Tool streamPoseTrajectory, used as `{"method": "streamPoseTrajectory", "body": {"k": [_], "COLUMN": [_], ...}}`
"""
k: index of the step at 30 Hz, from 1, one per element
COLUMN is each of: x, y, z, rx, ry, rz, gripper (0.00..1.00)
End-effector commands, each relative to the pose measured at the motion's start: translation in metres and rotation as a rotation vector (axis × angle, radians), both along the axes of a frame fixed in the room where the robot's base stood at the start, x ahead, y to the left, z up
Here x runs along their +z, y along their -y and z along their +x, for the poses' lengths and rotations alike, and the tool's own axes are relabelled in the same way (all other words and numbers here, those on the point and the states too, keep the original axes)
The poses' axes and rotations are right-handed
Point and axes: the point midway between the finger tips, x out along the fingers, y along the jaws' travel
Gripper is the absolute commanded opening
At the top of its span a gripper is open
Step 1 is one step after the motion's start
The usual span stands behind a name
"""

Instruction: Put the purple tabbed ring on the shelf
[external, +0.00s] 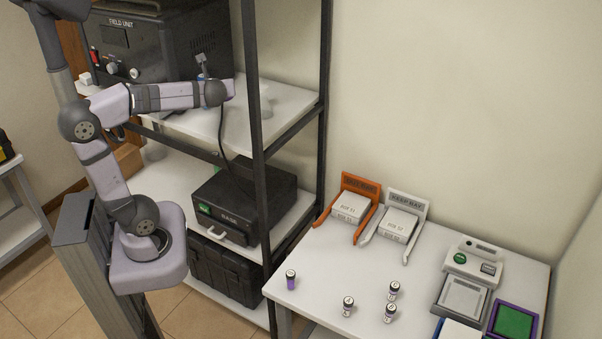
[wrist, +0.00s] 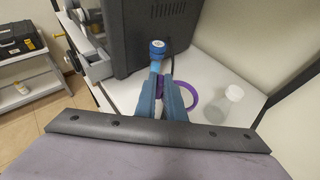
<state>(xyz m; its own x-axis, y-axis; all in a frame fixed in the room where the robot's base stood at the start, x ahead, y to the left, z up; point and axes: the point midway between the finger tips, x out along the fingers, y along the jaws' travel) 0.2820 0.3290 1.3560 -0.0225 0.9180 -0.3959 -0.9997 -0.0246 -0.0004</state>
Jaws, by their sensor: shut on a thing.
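The purple tabbed ring (wrist: 195,98) shows in the wrist view at my fingertips, its loop sticking out to the right. My gripper (wrist: 161,85) has blue fingers and is shut on the ring's tab. The ring is over the white upper shelf (wrist: 212,77); I cannot tell whether it touches the surface. In the external view my arm reaches over this shelf (external: 292,98), and the ring is not discernible there.
A blue-capped bottle (wrist: 157,48) stands just beyond my fingertips, beside the dark field unit (wrist: 135,25). A clear bottle (wrist: 231,100) stands to the right. A black shelf post (external: 254,90) is near my wrist. Some shelf between the bottles is clear.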

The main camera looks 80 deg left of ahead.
Motion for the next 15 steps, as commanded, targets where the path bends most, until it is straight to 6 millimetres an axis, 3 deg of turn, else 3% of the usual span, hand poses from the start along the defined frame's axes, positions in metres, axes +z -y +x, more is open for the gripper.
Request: {"method": "streamPoseTrajectory", "body": {"k": [5, 15], "x": [-0.0034, -0.0072], "y": [-0.0131, -0.0151], "z": [-0.0019, -0.0016], "rx": [-0.019, -0.025], "ry": [0.001, -0.002], "rz": [0.002, 0.002], "gripper": [0.0, 0.0]}}
